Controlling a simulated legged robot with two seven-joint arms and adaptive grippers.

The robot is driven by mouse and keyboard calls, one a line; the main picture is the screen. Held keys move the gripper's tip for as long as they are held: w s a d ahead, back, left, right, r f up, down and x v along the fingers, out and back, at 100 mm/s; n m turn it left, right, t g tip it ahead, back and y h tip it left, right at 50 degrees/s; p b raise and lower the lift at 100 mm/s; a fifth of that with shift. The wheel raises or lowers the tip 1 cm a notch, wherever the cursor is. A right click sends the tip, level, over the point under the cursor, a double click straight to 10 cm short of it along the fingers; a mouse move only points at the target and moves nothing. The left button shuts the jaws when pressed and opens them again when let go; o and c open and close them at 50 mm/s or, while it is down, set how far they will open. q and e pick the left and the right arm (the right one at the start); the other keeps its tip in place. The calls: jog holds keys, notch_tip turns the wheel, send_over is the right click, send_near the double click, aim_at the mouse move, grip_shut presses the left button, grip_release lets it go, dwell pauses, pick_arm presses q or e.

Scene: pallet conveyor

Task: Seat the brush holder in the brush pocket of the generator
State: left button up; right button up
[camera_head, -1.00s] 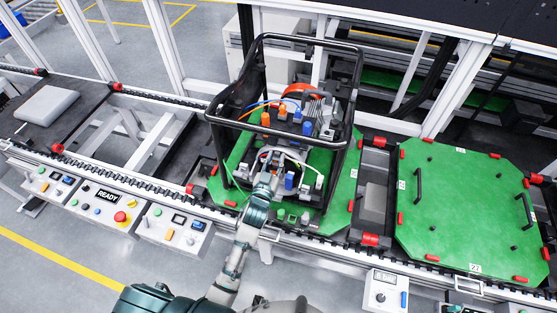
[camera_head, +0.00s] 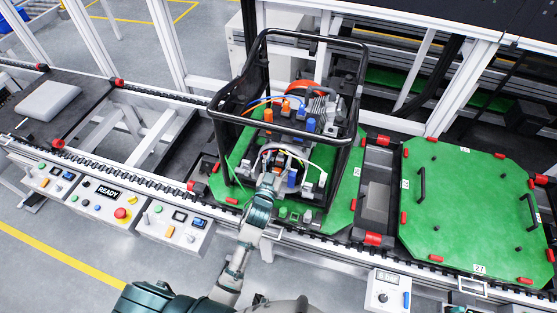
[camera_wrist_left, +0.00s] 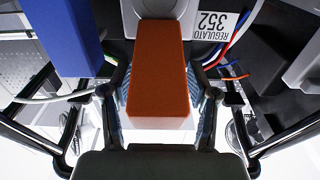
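The generator (camera_head: 298,100) stands in its black tube frame (camera_head: 322,138) on a green pallet on the conveyor. My left gripper (camera_head: 268,182) is at the lower front of the generator, inside the frame's near side. In the left wrist view, my left gripper (camera_wrist_left: 160,112) has its fingers against both sides of an orange block with a pale base (camera_wrist_left: 158,70), which looks like the brush holder. A blue block (camera_wrist_left: 66,38) and a white label reading REGULATOR 352 (camera_wrist_left: 215,20) are close by. I cannot make out the brush pocket. My right gripper is not in view.
An empty green pallet (camera_head: 465,205) with black handles lies to the right. Control boxes (camera_head: 105,205) line the conveyor's front edge at left. The frame's bars and several cables surround the left gripper closely.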

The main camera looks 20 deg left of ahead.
pick_arm(q)
jog(key=shift+d, duration=0.1)
jog(key=shift+s, duration=0.35)
jog(key=s, duration=1.1)
jog(key=shift+s+a+f, duration=0.15)
jog(key=shift+a+f, duration=0.1)
jog(key=shift+f, duration=0.05)
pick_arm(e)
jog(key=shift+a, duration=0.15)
